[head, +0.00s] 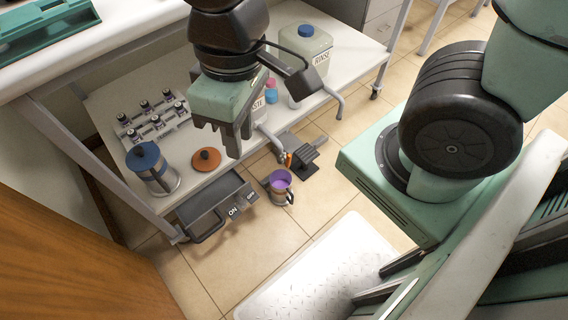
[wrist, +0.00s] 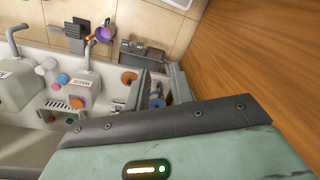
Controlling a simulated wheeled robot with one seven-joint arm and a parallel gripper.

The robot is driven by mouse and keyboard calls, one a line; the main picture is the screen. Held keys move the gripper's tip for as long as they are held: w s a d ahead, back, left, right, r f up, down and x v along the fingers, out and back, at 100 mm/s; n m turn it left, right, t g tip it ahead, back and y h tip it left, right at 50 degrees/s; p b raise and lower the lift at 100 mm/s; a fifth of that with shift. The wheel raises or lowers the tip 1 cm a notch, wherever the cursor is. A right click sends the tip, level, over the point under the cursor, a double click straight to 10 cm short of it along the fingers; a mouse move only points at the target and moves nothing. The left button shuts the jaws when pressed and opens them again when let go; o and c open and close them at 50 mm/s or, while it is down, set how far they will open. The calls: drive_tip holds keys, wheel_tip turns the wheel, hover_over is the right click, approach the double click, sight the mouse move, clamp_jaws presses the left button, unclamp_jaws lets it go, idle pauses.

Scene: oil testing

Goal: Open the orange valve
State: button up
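A small orange valve (head: 288,158) shows in the head view beside a black stand, just above a purple-lined metal cup (head: 280,183). In the wrist view the orange valve (wrist: 90,38) is small, at the upper left, left of the purple cup (wrist: 104,34). My gripper (head: 222,140) hangs above the bench, up and to the left of the valve in the head view and apart from it. In the wrist view the fingers of my gripper (wrist: 159,82) stand apart with nothing held between them.
A blue-lidded metal pot (head: 152,168), an orange-brown lid (head: 206,160) and a rack of small bottles (head: 153,121) stand on the bench. A black tray (head: 213,205) is at its front edge. A RINSE container (head: 307,62) stands behind. Open tiled floor (head: 250,255) lies in front.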

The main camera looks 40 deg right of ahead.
drive_tip(key=w+d+f+m+t+y+b, duration=0.1)
drive_tip(key=w+d+f+m+b, duration=0.15)
drive_tip(key=w+f+m, duration=0.45)
drive_tip(key=w+d+f+m+t+y+b, duration=0.1)
drive_tip(key=w+f+m+y+b, duration=0.15)
drive_tip(key=w+f+m, duration=0.4)
drive_tip(key=m+g+h+b, duration=0.2)
drive_tip(key=m+h+b, duration=0.3)
drive_tip(key=m, duration=0.6)
approach(289, 155)
wheel_tip(289, 155, down, 13)
drive_tip(key=b, duration=1.6)
drive_tip(key=shift+r, duration=0.15)
drive_tip(key=shift+s, duration=0.1)
clamp_jaws()
